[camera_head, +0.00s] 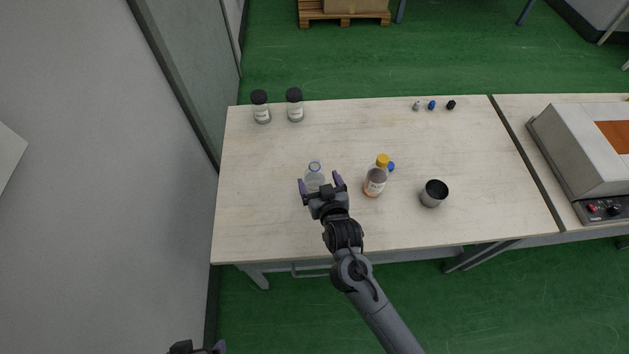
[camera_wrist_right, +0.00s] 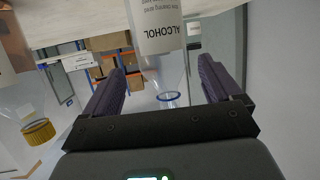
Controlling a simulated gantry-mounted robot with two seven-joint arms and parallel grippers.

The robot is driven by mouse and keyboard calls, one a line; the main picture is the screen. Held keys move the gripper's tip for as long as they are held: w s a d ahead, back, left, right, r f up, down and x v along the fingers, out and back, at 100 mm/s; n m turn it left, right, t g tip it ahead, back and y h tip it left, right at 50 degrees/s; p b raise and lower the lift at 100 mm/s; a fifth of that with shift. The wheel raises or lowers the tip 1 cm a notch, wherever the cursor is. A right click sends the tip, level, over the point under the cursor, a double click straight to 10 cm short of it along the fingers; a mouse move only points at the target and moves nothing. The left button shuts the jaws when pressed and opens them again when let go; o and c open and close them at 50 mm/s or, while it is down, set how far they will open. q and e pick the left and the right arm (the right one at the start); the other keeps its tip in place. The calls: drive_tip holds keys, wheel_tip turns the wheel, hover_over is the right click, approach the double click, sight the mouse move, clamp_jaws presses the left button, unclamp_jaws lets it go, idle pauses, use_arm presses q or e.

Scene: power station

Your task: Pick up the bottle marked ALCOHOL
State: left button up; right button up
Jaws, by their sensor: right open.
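The bottle marked ALCOHOL (camera_head: 314,174) is clear with a white label and an open blue-ringed neck, standing on the table in the head view. In the right wrist view the ALCOHOL bottle (camera_wrist_right: 162,40) shows upside down, its label readable, between the two finger pads. My right gripper (camera_head: 320,183) is open around or just in front of the bottle; contact is not visible. It also shows in the right wrist view (camera_wrist_right: 164,85). My left gripper (camera_head: 197,348) shows only partly at the bottom edge of the head view, its jaws unclear.
A dark metal cup (camera_head: 433,193) is further right. Two black-lidded jars (camera_head: 261,107) stand at the back left. The table's (camera_head: 270,215) front left is clear.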

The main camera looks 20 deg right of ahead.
drive_tip(key=shift+w+f, duration=0.4)
drive_tip(key=shift+w, duration=0.25)
drive_tip(key=shift+b+x, duration=0.8)
drive_tip(key=shift+x, duration=1.4)
drive_tip(key=shift+a, duration=0.1)
drive_tip(key=c, duration=1.2)
drive_tip(key=shift+r, duration=0.3)
